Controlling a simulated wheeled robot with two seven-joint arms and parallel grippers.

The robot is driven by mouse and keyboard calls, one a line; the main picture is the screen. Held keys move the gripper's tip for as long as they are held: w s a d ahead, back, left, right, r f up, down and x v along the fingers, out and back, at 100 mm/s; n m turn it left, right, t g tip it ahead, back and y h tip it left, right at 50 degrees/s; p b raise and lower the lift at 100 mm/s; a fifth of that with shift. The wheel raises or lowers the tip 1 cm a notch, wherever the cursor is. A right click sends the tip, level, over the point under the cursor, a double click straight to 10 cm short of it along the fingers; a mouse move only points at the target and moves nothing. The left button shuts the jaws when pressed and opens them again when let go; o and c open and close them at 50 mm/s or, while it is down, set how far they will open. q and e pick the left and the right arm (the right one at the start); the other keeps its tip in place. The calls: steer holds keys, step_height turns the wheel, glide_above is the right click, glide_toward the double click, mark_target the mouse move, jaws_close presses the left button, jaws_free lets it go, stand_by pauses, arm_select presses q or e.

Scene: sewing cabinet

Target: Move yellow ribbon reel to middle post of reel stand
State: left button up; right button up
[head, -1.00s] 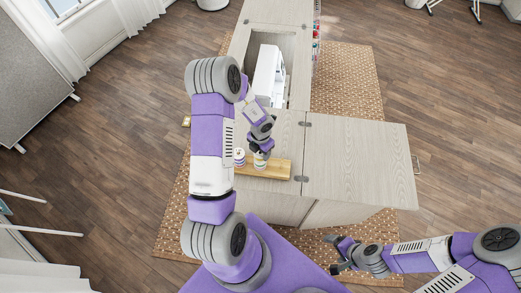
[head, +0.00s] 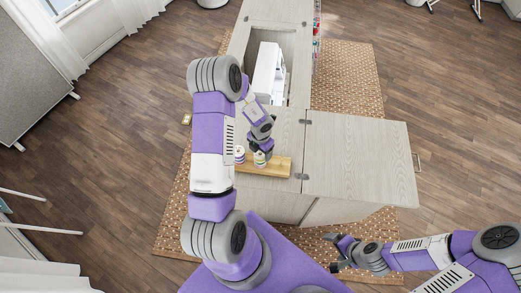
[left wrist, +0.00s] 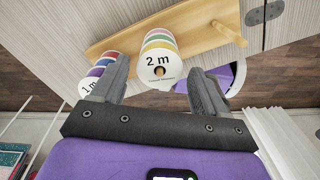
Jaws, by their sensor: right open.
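The reel stand (left wrist: 120,42) is a light wooden board; it also shows in the head view (head: 280,168). In the left wrist view, a reel stack marked "2 m" (left wrist: 159,62) is in the middle, with yellow and green bands below its white top face. The yellow reel (left wrist: 158,43) appears to be one of these bands. A stack marked "1 m" (left wrist: 95,82) is at the left, partly hidden by a finger. A bare post (left wrist: 228,33) stands at the right. My left gripper (left wrist: 158,72) is open, its fingers apart on either side of the "2 m" stack. My right gripper (head: 338,254) is open and empty.
The stand lies on the pale cabinet top (head: 360,150), near its front edge. A white sewing machine (head: 268,75) sits in the recess behind. The cabinet top to the right is clear. A woven rug (head: 345,85) lies underneath.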

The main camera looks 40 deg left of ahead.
arm_select(q)
steer(key=shift+o, duration=0.8)
step_height(320, 180, up, 8)
steer(key=shift+f+p, duration=0.2)
steer(key=shift+p, duration=0.55)
steer(key=shift+f, duration=0.1)
